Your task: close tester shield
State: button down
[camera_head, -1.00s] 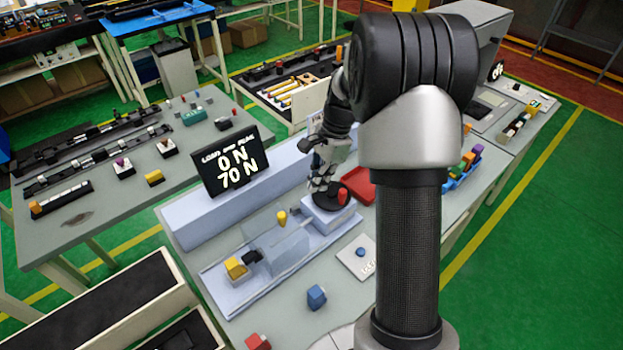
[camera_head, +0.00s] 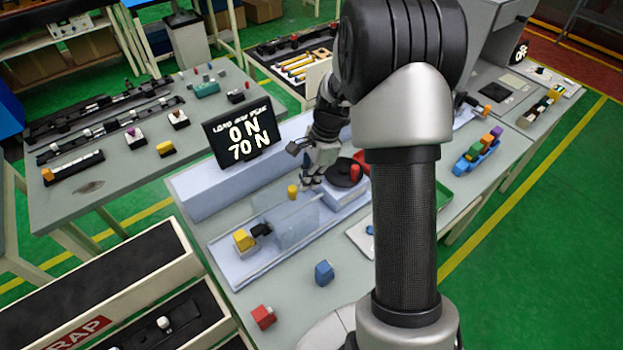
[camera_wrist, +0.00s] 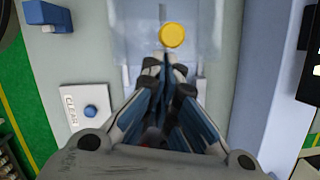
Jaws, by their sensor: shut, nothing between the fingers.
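The tester has a pale blue bed (camera_head: 262,268) with a clear shield (camera_head: 298,228) on it. A yellow round knob (camera_head: 293,191) stands by the shield's back edge. The shield stands to the right of a yellow block (camera_head: 243,240) and black clamp (camera_head: 261,229). My gripper (camera_head: 305,184) is shut and empty just right of the yellow knob. In the wrist view my fingertips (camera_wrist: 166,62) are together just below the knob (camera_wrist: 171,36); I cannot tell whether they touch it.
A black disc with a red knob (camera_head: 355,172) lies just right of my gripper. A display (camera_head: 240,137) reading 0 N and 70 N stands behind the bed. A blue button on a CLEAR plate (camera_wrist: 90,111), a blue block (camera_head: 324,273) and a red block (camera_head: 263,317) are nearby.

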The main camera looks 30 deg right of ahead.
jog(key=p, duration=0.2)
send_over(273, 218)
jog(key=a, duration=0.2)
jog(key=shift+d, duration=0.15)
jog(key=shift+d, duration=0.25)
jog(key=d, duration=0.2)
jog(key=shift+d+p, duration=0.3)
jog(key=shift+p, duration=0.05)
jog(key=shift+d+r+p, duration=0.3)
jog(key=shift+d+r, duration=0.55)
jog(key=shift+r, duration=0.1)
jog(key=p+v, duration=0.1)
jog(key=v, duration=0.7)
jog(key=shift+p, duration=0.3)
